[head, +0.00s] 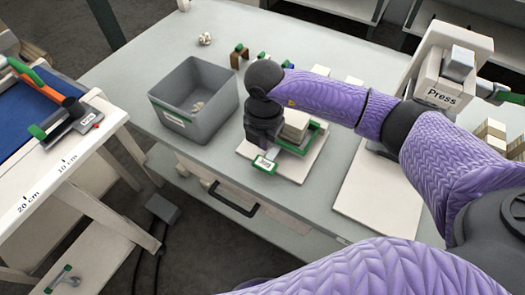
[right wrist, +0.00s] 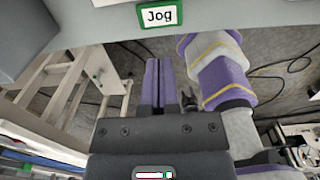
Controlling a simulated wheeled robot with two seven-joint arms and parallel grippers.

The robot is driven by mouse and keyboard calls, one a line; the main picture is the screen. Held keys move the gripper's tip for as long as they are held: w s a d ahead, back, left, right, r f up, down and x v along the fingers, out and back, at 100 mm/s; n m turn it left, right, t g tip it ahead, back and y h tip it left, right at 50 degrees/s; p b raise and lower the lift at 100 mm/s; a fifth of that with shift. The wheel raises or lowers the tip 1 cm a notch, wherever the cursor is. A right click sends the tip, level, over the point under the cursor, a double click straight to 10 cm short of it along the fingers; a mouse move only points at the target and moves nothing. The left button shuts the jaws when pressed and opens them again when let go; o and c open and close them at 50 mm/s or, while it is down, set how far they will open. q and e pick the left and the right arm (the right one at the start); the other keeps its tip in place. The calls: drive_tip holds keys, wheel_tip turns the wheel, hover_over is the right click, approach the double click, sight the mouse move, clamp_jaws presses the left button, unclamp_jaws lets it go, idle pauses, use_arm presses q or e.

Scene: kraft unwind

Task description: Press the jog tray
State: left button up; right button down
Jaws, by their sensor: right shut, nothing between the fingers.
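The jog tray (head: 308,152) is a green-edged tray on a pale base plate on the grey table in the head view. A beige stack (head: 295,126) sits in it. Its white, green-bordered "Jog" label (head: 265,163) faces the front, and this label also shows at the top of the right wrist view (right wrist: 160,15). My right gripper (head: 261,140) is over the tray's left part, beside the stack. Its fingertips are hard to make out there. In the right wrist view its purple fingers (right wrist: 162,82) are together and empty, below the label. My left gripper is out of view.
A grey bin (head: 195,105) stands left of the tray. A white press (head: 440,90) labelled "Press" stands at the right behind my right arm. A side table (head: 90,135) with a blue mat and a ruler edge is at the far left. Small clips lie at the table's back.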

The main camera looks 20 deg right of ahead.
drive_tip(key=r, duration=0.4)
drive_tip(key=shift+s+a, duration=0.2)
drive_tip(key=shift+a, duration=0.1)
idle(0.5)
drive_tip(key=shift+f, duration=0.1)
